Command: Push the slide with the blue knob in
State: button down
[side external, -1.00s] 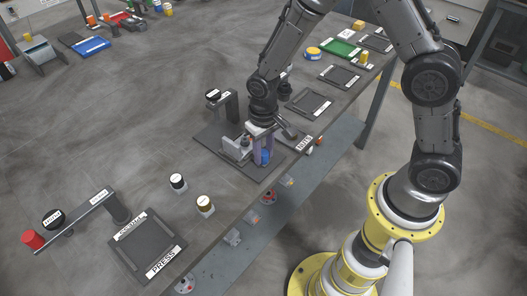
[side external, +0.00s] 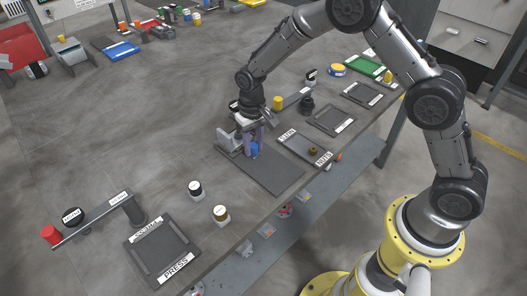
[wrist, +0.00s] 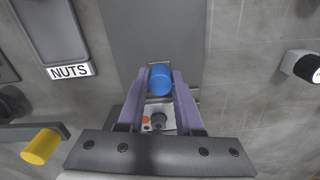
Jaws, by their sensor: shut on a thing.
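The blue knob (side external: 254,149) sits at the far left part of a dark flat plate (side external: 272,174). My gripper (side external: 248,143) points down there, with its purple fingers on either side of the knob. In the wrist view the blue knob (wrist: 160,79) lies between the two fingers (wrist: 160,95), and the jaws are shut on it. A light grey block (side external: 229,141) stands just left of the gripper. The slide under the knob is mostly hidden by the fingers. The near right part of the plate is bare.
A tray with a NUTS label (side external: 323,159) lies right of the plate. A yellow-ended lever (side external: 278,102) stands behind it. A PRESS tray (side external: 163,249) lies nearer.

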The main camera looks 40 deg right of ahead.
jog(key=shift+w+r, duration=0.1)
jog(key=shift+w, duration=0.3)
jog(key=c, duration=0.9)
grip_release()
jog(key=o, duration=0.3)
jog(key=shift+s, duration=0.1)
notch_tip(320, 180, up, 14)
jog(key=shift+f, duration=0.15)
